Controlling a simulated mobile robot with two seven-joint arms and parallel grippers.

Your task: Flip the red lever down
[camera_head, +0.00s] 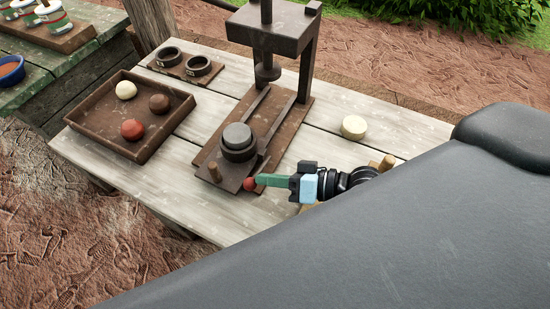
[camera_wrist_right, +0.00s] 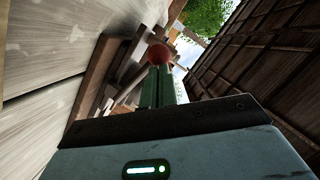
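The red ball knob of the lever (camera_head: 249,184) shows at the front right corner of the brown press base. The lever's shaft is hardly visible. My right gripper (camera_head: 258,181) has green fingers that reach in from the right, tips at the knob. In the wrist view the knob (camera_wrist_right: 160,54) shows just beyond the fingertips (camera_wrist_right: 158,72). The fingers lie side by side with almost no gap, and the knob is not between them. Whether the tips touch it, I cannot tell. My left gripper is not in view.
The press (camera_head: 270,33) stands behind, with a round grey mould (camera_head: 237,139) on its slide and a wooden peg (camera_head: 215,172).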

